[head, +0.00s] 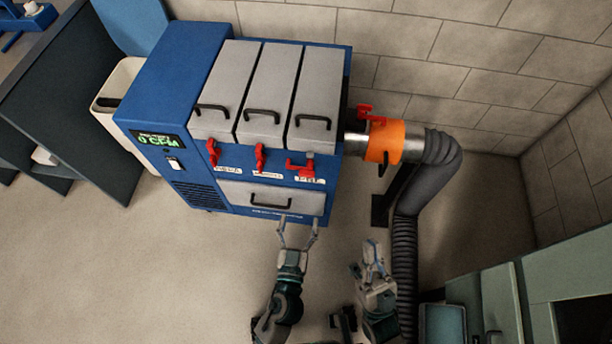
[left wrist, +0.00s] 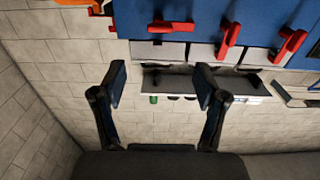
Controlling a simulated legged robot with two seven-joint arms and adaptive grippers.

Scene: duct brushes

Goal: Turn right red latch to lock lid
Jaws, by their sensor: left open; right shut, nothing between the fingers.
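The right red latch (head: 301,168) is on the front of the blue machine, below the right grey lid (head: 318,95). Its handle lies sideways, while the middle red latch (head: 260,157) and left red latch (head: 212,152) point more downward. In the left wrist view the right latch (left wrist: 171,27) shows near the top, its bar level, beyond my fingers. My left gripper (head: 298,222) is open and empty, in front of the lower drawer, below the right latch and apart from it. My right gripper (head: 373,252) is shut and empty, to the right of the left one.
The grey drawer (head: 235,193) with a black handle sits under the latches. An orange collar (head: 384,142) on a metal pipe joins a grey hose (head: 405,240) at the machine's right. Green cabinets (head: 500,295) stand at lower right. The floor at left is clear.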

